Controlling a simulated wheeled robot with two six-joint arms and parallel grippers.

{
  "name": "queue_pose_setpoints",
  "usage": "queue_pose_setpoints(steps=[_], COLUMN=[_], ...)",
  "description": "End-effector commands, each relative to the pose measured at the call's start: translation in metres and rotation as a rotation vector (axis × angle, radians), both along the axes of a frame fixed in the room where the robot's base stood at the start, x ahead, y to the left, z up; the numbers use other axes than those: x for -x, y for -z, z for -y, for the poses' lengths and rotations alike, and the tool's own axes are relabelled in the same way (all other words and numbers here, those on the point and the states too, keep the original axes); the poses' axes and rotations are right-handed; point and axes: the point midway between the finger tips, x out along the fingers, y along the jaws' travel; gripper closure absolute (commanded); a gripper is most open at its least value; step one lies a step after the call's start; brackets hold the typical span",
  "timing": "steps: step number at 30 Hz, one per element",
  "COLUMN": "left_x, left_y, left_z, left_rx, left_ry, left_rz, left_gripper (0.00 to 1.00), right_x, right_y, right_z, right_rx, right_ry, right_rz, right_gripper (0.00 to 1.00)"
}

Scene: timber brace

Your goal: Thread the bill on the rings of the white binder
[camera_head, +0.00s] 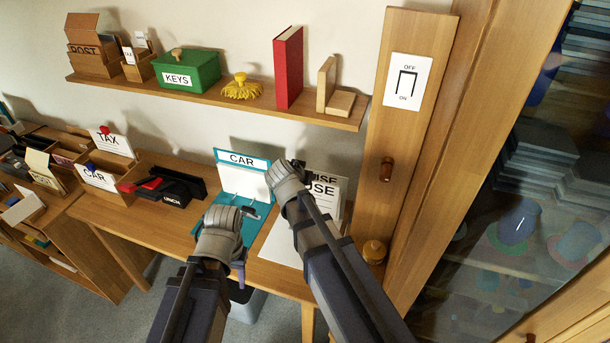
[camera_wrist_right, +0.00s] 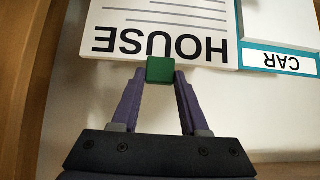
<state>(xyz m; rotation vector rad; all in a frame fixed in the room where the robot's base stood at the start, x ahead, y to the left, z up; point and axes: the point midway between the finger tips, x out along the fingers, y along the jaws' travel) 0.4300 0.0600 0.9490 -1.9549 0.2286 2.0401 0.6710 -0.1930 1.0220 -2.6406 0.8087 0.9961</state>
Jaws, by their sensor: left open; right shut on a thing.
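The bill (camera_wrist_right: 165,28) is a white sheet with grey lines and the word HOUSE, upside down in the right wrist view. A green piece (camera_wrist_right: 160,69) at its HOUSE edge sits between the fingertips of my right gripper (camera_wrist_right: 160,78), which is shut on it. In the head view the bill (camera_head: 323,190) is partly behind my right arm. The white binder (camera_head: 280,245) lies open on the desk, its back panel behind the bill. Its rings are hidden. My left gripper (camera_head: 238,262) is open and empty, in front of the teal CAR binder (camera_head: 258,208).
The CAR binder stands open left of the white binder. A black punch (camera_head: 174,188) lies further left on the desk (camera_head: 150,222). A wooden post (camera_head: 400,130) with a switch sign rises at the right. A shelf (camera_head: 220,100) runs above.

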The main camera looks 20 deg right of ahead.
Motion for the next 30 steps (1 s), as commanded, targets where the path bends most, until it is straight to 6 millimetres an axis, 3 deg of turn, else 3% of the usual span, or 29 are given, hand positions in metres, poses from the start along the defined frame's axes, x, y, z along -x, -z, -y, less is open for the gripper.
queue_pose_setpoints(steps=[30], left_x=[0.0], left_y=[0.089], left_z=[0.0], left_rx=[0.0], left_ry=[0.0], left_rz=[0.0], left_gripper=[0.5], right_x=[0.0], right_y=[0.089], right_z=[0.0], right_rx=[0.001], right_ry=[0.0], right_rz=[0.001], right_gripper=[1.0])
